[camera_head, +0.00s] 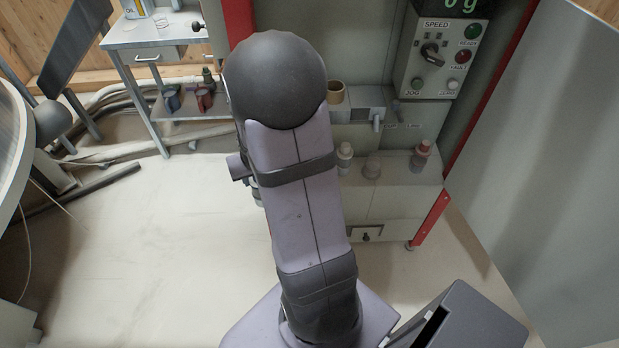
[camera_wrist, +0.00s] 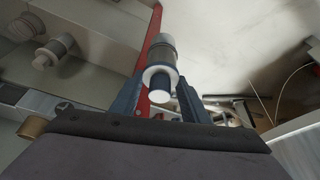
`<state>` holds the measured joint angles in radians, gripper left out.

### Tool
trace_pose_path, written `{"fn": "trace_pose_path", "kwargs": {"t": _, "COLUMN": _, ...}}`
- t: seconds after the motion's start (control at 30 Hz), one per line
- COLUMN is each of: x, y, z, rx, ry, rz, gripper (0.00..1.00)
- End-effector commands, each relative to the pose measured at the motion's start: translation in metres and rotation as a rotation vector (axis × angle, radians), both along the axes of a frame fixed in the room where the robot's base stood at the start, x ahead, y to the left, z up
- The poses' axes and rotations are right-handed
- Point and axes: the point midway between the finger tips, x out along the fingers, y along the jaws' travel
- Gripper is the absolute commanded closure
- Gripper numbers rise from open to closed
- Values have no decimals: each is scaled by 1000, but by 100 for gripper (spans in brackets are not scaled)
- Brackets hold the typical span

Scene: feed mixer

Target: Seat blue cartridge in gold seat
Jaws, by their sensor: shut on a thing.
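In the wrist view my gripper (camera_wrist: 160,88) has its two dark blue fingers on either side of a cartridge (camera_wrist: 159,66).
Pale bottle-like pieces (camera_head: 345,157) and a red-topped one (camera_head: 421,155) stand on the machine's lower shelf. A control box (camera_head: 440,58) hangs at the upper right. A grey bench (camera_head: 152,38) is at the left. A large grey panel (camera_head: 560,150) closes the right side.

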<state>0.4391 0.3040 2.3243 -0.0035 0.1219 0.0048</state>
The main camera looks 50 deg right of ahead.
Motion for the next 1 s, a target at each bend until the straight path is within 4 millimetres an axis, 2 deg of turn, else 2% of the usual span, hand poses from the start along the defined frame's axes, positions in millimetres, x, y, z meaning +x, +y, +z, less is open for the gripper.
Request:
{"fn": "trace_pose_path", "kwargs": {"t": 0.03, "x": -3, "y": -25, "z": -21, "rx": -1, "ry": -2, "rz": -62, "gripper": 86}}
{"fn": "trace_pose_path", "kwargs": {"t": 0.2, "x": -12, "y": -101, "z": -54, "rx": -2, "ry": -3, "rz": -247, "gripper": 86}}
{"fn": "trace_pose_path", "kwargs": {"t": 0.3, "x": -18, "y": -145, "z": -68, "rx": -3, "ry": -4, "rz": -347, "gripper": 86}}
{"fn": "trace_pose_path", "kwargs": {"t": 0.4, "x": -19, "y": -185, "z": -73, "rx": -4, "ry": -6, "rz": -411, "gripper": 86}}
{"fn": "trace_pose_path", "kwargs": {"t": 0.5, "x": -15, "y": -212, "z": -70, "rx": -4, "ry": -6, "rz": -430, "gripper": 86}}
{"fn": "trace_pose_path", "kwargs": {"t": 0.6, "x": -2, "y": -229, "z": -59, "rx": -4, "ry": -7, "rz": -408, "gripper": 86}}
{"fn": "trace_pose_path", "kwargs": {"t": 0.8, "x": 26, "y": -246, "z": -28, "rx": -4, "ry": -7, "rz": -321, "gripper": 86}}
{"fn": "trace_pose_path", "kwargs": {"t": 0.9, "x": 36, "y": -250, "z": -12, "rx": -4, "ry": -7, "rz": -258, "gripper": 86}}
{"fn": "trace_pose_path", "kwargs": {"t": 1.0, "x": 38, "y": -246, "z": -9, "rx": -1, "ry": -3, "rz": -194, "gripper": 86}}
